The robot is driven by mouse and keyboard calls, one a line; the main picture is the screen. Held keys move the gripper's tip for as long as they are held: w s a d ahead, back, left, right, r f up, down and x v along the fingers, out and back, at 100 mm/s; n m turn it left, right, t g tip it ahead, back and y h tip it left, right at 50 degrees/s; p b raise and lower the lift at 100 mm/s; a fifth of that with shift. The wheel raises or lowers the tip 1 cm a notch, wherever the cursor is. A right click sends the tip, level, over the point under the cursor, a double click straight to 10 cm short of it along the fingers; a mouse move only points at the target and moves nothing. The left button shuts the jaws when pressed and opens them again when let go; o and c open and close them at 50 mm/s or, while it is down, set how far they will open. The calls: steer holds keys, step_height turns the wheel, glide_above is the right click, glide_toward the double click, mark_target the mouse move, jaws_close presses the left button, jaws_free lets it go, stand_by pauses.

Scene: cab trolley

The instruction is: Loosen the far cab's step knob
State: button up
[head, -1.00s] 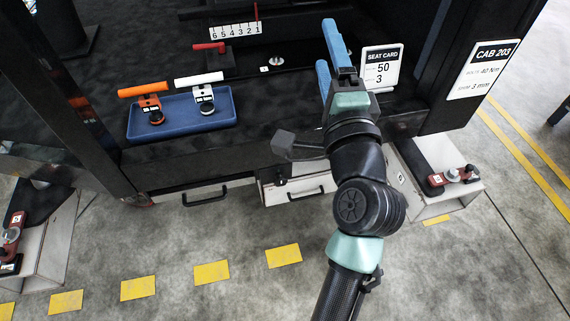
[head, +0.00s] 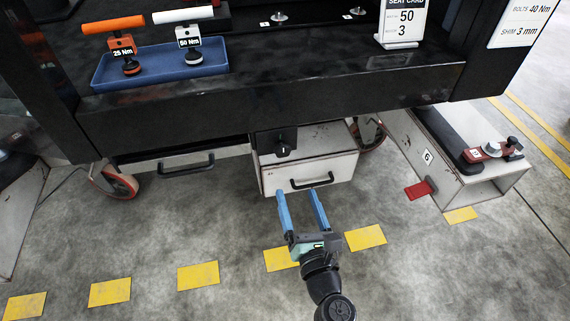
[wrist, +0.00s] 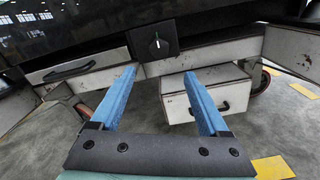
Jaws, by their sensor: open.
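My gripper (head: 298,195) is open and empty, its two blue fingers pointing at the front of a white drawer (head: 330,168) below the cab deck. In the wrist view the gripper (wrist: 158,78) shows with both fingers apart and nothing between them. A dark box with a small knob (head: 284,150) hangs under the deck edge, above and beyond the fingertips; the knob also shows in the wrist view (wrist: 155,44). A step (head: 500,187) at the right carries a red clamp (head: 490,152) with a dark knob (head: 511,142). I cannot tell which cab is the far one.
A blue tray (head: 160,70) on the deck holds an orange-handled 25 Nm tool (head: 120,44) and a white-handled 50 Nm tool (head: 189,37). A seat card (head: 404,20) stands at right. A red wedge (head: 418,190) lies beside the step. The floor in front is clear.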

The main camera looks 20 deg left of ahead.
mark_target(283, 153)
steer(key=b+x, duration=0.4)
steer(key=x, duration=0.6)
steer(key=shift+w+a, duration=0.25)
steer(key=shift+w, duration=0.05)
steer(key=shift+w+a+r, duration=0.1)
steer(key=shift+w+a, duration=0.3)
steer(key=shift+w, duration=0.15)
jaws_close()
